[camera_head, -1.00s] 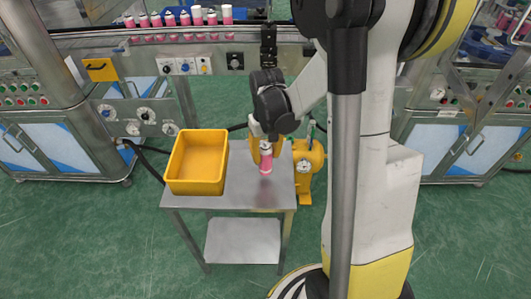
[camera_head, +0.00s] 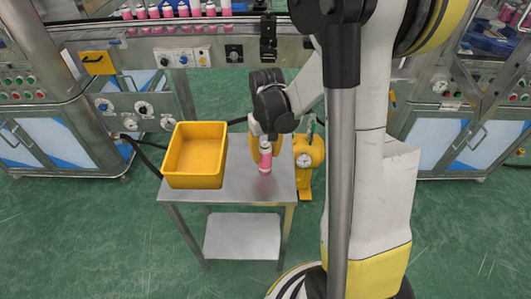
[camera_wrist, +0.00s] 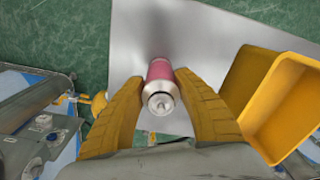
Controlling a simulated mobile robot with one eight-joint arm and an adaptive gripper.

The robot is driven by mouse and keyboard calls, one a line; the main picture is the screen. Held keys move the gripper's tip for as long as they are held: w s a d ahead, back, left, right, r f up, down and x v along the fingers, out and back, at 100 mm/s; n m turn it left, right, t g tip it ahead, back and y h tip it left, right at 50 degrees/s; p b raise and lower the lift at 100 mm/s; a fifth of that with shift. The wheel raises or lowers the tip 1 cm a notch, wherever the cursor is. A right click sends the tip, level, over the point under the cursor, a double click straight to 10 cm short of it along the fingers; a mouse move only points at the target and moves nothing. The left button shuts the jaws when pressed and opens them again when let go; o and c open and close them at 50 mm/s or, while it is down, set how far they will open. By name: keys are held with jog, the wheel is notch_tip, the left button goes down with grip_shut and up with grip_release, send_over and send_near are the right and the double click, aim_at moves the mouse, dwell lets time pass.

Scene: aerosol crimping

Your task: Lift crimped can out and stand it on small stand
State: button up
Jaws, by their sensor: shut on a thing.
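A pink can with a white shoulder and pale metal top (camera_head: 265,163) is held in my gripper (camera_head: 265,148). In the wrist view the can (camera_wrist: 159,85) sits between the two yellow fingers of my gripper (camera_wrist: 160,78), its crimped top toward the camera. The fingers close on it from both sides. The small metal stand (camera_head: 232,190) lies under the can in the head view, with a bare top around it. The can looks upright; I cannot tell whether its base touches the stand.
A yellow bin (camera_head: 196,155) stands on the left of the stand and looks empty. A yellow device with a round gauge (camera_head: 305,160) is just right of the stand. Behind is a conveyor (camera_head: 150,35) with several pink cans. Green floor is free in front.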

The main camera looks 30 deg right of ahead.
jog(key=shift+f, duration=0.3)
jog(key=o, duration=1.2)
jog(key=shift+r, duration=0.15)
notch_tip(320, 180, up, 12)
jog(key=shift+f, duration=0.1)
